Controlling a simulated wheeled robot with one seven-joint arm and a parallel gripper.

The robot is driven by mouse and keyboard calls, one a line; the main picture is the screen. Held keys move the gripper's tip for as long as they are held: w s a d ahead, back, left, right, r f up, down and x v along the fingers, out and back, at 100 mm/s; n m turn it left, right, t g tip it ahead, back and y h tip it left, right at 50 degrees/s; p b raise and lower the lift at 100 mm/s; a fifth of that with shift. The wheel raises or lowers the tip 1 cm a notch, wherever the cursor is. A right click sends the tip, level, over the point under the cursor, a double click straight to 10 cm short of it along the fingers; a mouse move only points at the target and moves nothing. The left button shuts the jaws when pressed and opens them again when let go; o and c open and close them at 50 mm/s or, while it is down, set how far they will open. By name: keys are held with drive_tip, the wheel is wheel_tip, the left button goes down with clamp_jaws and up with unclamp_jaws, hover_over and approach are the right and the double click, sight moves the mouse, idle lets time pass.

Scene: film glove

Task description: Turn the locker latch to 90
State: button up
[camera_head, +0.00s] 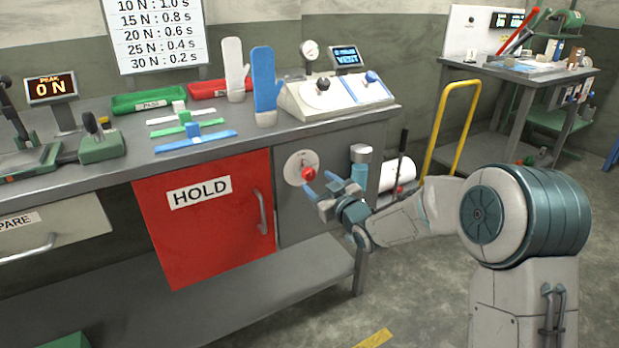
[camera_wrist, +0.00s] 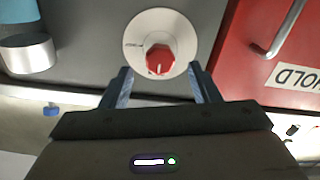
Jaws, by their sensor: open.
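The locker has a red door (camera_head: 200,225) marked HOLD, with a grey bar handle (camera_head: 262,212), and the door looks shut. To its right on the grey panel is a red knob-like latch (camera_head: 308,174) on a round pale dial plate (camera_head: 293,165). My gripper (camera_head: 322,190) is in front of the latch. Its two fingers (camera_wrist: 163,85) are open, one toward each side of the latch, apart from it and empty.
The workbench (camera_head: 230,150) carries trays, glove-shaped pieces and a control box (camera_head: 335,97) above the latch. A yellow rail (camera_head: 452,125) stands behind my arm. Floor (camera_head: 420,300) below is open.

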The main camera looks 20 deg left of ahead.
sight(311, 176)
drive_tip(key=shift+x, duration=2.8)
drive_tip(key=c, duration=1)
